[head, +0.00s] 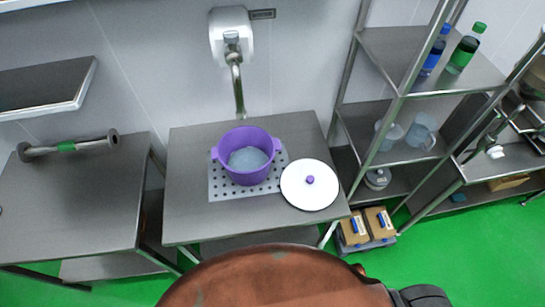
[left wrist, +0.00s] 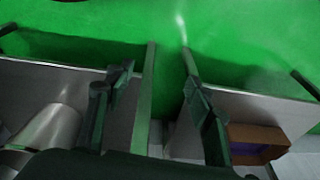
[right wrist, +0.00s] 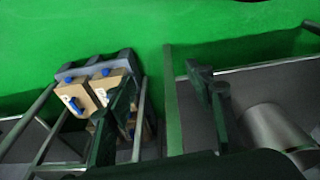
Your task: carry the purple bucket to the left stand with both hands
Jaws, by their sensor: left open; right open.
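The purple bucket (head: 246,154) stands upright on a perforated grey mat (head: 222,188) on the middle steel table (head: 185,215). It has a handle lug on each side and holds something pale and greyish. The left stand (head: 70,200) is the steel table at the left. My left gripper (left wrist: 158,85) shows only in its wrist view, its two fingers apart with nothing between them. My right gripper (right wrist: 165,80) shows only in its wrist view, also apart and empty. Neither gripper shows in the head view, and neither is at the bucket there.
A white lid (head: 309,190) with a purple knob lies right of the bucket. A roller bar (head: 68,147) lies at the left stand's back edge. A tap (head: 237,85) hangs behind the bucket. Shelving (head: 390,100) with bottles and jugs stands right. Boxes (head: 355,230) sit on the floor. The left stand's middle is clear.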

